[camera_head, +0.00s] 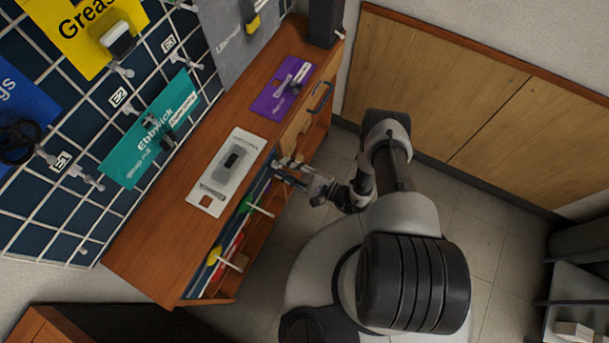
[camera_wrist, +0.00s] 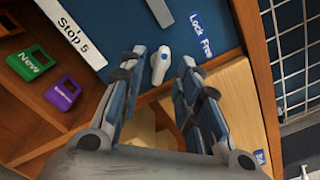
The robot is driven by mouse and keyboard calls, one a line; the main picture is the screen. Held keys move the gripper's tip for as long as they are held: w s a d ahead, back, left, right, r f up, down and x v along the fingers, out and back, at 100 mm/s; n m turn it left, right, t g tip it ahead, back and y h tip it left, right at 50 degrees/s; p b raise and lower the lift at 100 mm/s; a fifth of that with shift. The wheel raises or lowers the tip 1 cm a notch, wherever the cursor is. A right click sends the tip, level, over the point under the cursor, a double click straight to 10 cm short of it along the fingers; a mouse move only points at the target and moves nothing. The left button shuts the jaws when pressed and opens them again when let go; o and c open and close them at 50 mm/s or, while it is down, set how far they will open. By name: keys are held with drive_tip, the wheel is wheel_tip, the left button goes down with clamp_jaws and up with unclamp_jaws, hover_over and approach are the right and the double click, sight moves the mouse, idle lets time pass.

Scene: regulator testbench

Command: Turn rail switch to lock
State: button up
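The rail switch (camera_wrist: 161,64) is a small white lever with a blue spot, on a dark blue panel in the wrist view. A blue label (camera_wrist: 200,32) reading "Lock" and "Free" is to its right. My gripper (camera_wrist: 163,58) is open, with one finger on each side of the switch in the picture. Visible gaps separate the fingers from the lever; how far they are from it in depth I cannot tell. In the head view my gripper (camera_head: 285,172) is at the front of the wooden bench, and the switch cannot be made out there.
A white "Step 5" sign (camera_wrist: 72,32), a green "New" holder (camera_wrist: 31,63) and a purple holder (camera_wrist: 63,93) are left of the switch. The wooden bench (camera_head: 165,215) carries a white plate (camera_head: 245,143) and a purple plate (camera_head: 268,102). Several rods with coloured ends stick out of the bench front.

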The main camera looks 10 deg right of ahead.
drive_tip(key=v, duration=1)
drive_tip(key=w+r+n+g+h, duration=0.25)
drive_tip(key=r+n+g, duration=0.95)
drive_tip(key=r, duration=1.7)
drive_tip(key=s+d+r+n+t+h, duration=0.1)
drive_tip(key=s+r+n+t+h, duration=0.1)
drive_tip(key=s+r+h, duration=0.4)
drive_tip(key=s+d+r+n+t+h, duration=0.2)
drive_tip(key=s+r+h, duration=0.3)
drive_tip(key=s+r, duration=0.4)
wheel_tip(320, 180, up, 6)
drive_tip(key=shift+d+r+t+h, duration=0.2)
drive_tip(key=shift+t+h, duration=0.15)
drive_tip(key=shift+t, duration=0.55)
